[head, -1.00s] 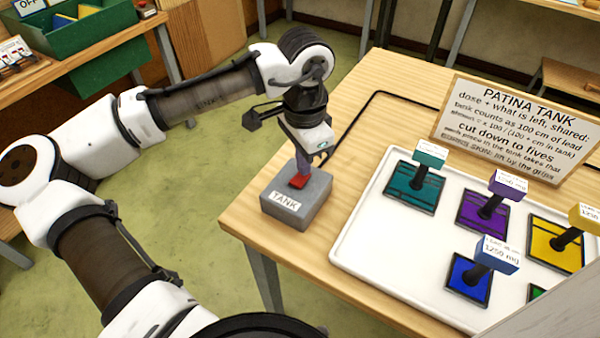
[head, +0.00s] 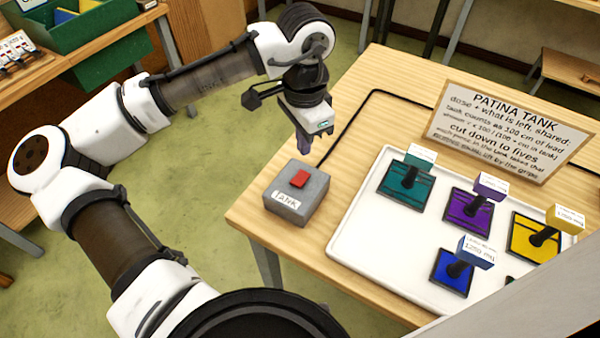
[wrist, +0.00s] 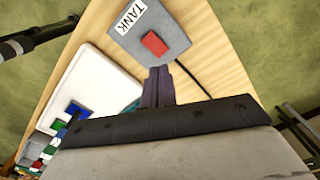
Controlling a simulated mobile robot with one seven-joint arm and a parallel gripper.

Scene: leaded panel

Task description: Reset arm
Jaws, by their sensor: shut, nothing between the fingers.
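My gripper (head: 304,146) is shut and empty. It hangs above the table, just behind the grey tank box, and is apart from it. In the wrist view its closed fingers (wrist: 158,86) show below the box. The grey tank box (head: 297,193) carries a red button (head: 299,179) on top and a white "TANK" label on its front. It sits near the table's left corner. The box (wrist: 150,40) and its red button (wrist: 154,43) also show in the wrist view, with nothing touching the button.
A white tray (head: 350,240) right of the box holds several coloured pads with labelled handles. The "PATINA TANK" sign (head: 507,132) stands behind it. A black cable (head: 350,125) runs over the wooden table. A green bin (head: 85,40) stands on a bench at upper left.

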